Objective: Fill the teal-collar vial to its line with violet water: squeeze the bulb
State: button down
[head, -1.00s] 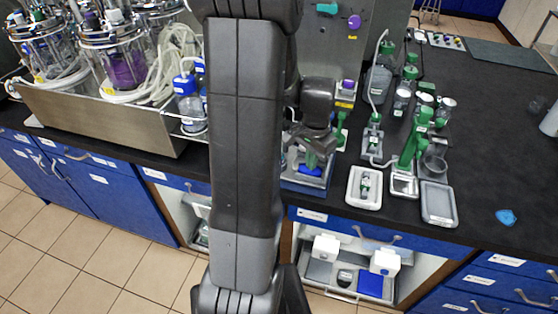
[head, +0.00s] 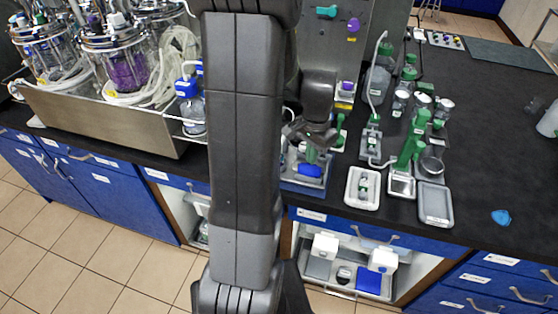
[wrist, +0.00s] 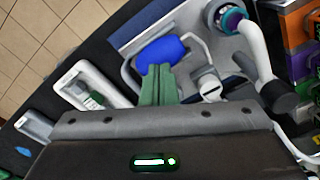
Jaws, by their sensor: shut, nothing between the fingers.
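The blue bulb (wrist: 162,52) lies on a tray with a pale grey surface, and it also shows in the head view (head: 311,170). My gripper (wrist: 160,68) has green fingers that are shut and empty; their tips are over or beside the bulb's near edge in the wrist view, and I cannot tell if they touch it. In the head view my gripper (head: 312,152) is just above the bulb. A teal ring with a dark violet middle (wrist: 230,19), probably the teal-collar vial, sits under a curved white tube (wrist: 256,48). Its fill level and line are hidden.
A white tray with a green-capped item (head: 362,187) stands right of the bulb's tray. A green stand (head: 408,152) and a grey tray (head: 435,204) are further right. Bioreactors, one violet (head: 128,70), stand at the left. A grey panel rises behind. The counter's right side is mostly clear.

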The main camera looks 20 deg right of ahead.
dwell(0.4)
notch_tip(320, 180, up, 5)
jog(key=p, duration=0.4)
dwell(0.5)
